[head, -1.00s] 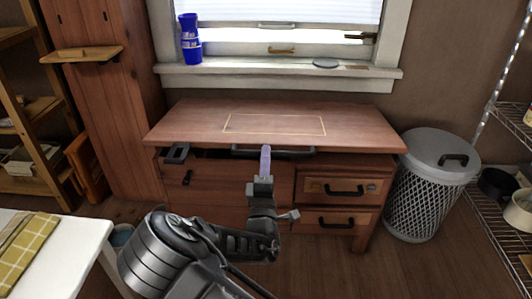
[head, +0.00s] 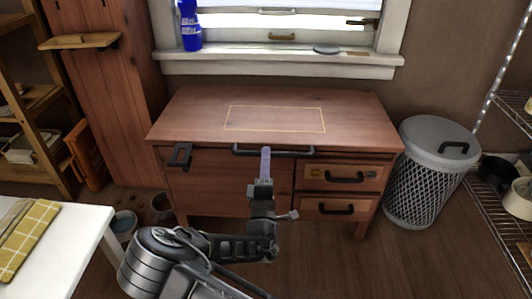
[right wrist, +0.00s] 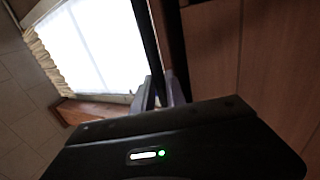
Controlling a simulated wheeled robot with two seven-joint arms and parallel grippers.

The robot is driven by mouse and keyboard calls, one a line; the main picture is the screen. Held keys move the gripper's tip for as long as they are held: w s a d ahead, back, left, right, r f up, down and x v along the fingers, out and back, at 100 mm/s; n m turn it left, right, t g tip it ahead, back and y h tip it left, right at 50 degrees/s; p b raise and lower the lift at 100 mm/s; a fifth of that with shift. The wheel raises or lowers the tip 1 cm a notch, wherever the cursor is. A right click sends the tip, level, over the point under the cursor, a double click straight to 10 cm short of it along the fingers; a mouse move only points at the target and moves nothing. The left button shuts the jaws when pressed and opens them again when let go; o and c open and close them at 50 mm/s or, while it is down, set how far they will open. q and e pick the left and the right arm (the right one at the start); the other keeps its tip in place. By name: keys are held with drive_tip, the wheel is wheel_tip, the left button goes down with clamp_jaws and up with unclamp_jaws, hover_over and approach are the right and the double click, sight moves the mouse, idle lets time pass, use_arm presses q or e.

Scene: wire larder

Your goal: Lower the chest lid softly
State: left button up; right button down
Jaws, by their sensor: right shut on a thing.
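The reddish-brown wooden chest (head: 225,190) stands under the window. Its lid (head: 190,120), with a pale inlaid rectangle, lies flat or nearly flat over the body; I see no clear gap at its front edge. A dark bar handle (head: 298,151) runs along the lid's front. My right gripper (head: 266,154) is shut on this handle near its middle. In the right wrist view the dark handle bar (right wrist: 148,40) runs down between the pale fingers (right wrist: 164,92). My left gripper is not in view.
A mesh bin (head: 425,180) stands close to the chest's right side. A tall wooden cupboard (head: 100,110) is on the left, and a white table (head: 70,240) is at the lower left. Blue cups (head: 189,25) stand on the windowsill.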

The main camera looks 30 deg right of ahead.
drive_tip(key=shift+a, duration=0.15)
drive_tip(key=shift+f, duration=0.9)
drive_tip(key=c, duration=1.6)
unclamp_jaws()
drive_tip(key=o, duration=0.3)
drive_tip(key=shift+s+f, duration=0.1)
drive_tip(key=shift+s, duration=0.05)
drive_tip(key=shift+v, duration=0.85)
